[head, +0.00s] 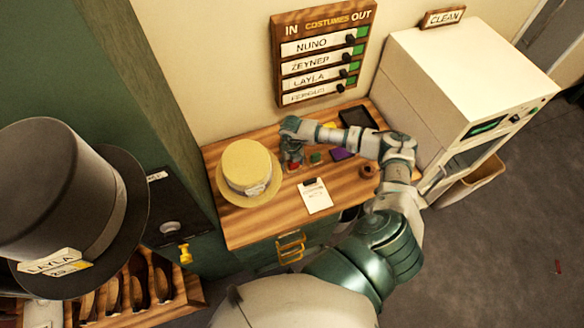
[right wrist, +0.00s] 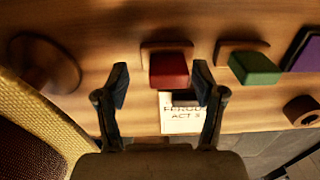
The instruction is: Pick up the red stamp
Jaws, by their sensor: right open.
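The red stamp (right wrist: 169,70) sits on the wooden table in the right wrist view, on a small wooden pad. A little red of it shows under the hand in the head view (head: 293,166). My right gripper (right wrist: 161,76) is open, with one finger to the left of the red stamp and one to its right. The fingers look apart from it; how far they are above the table is hard to tell. In the head view my right gripper (head: 292,156) points down over the table beside the yellow hat. My left gripper is not in view.
A green stamp (right wrist: 254,67) stands close right of the red one, with a purple item (right wrist: 305,52) beyond. A brown ring (right wrist: 303,111) lies at right. A straw hat (head: 249,169) is close at left. A white card (head: 315,197) lies in front.

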